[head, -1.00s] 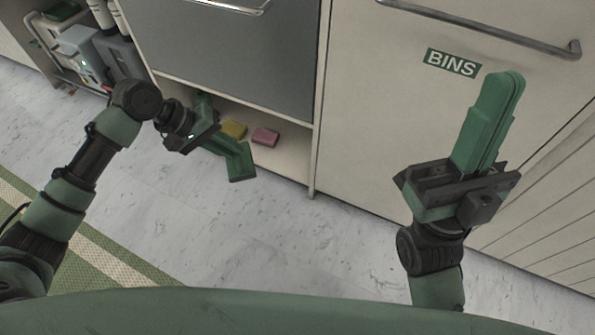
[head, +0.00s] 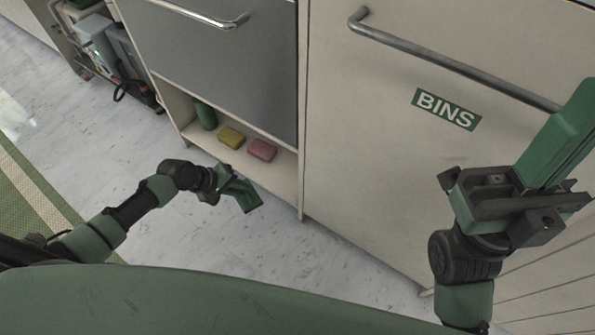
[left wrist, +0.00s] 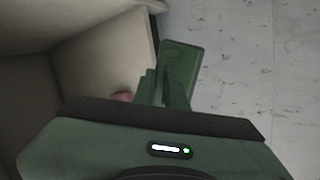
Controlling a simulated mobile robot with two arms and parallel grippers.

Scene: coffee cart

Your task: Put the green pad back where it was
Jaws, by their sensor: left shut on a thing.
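My left gripper (head: 241,192) is low over the floor in front of the open shelf, pointing right and down. In the left wrist view the green fingers (left wrist: 178,75) show against the shelf's side and the floor. The low shelf (head: 283,182) holds a yellow sponge (head: 231,137), a pink sponge (head: 262,150) and a green cylinder (head: 204,114). My right gripper (head: 556,147) is raised at the right, its long fingers together with nothing seen between them.
The BINS cabinet door (head: 370,165) with its long handle (head: 450,62) stands on the right, close to my right gripper. A grey drawer front (head: 220,70) is above the shelf. Grey equipment (head: 105,45) stands at the far left. The floor (head: 110,150) is clear.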

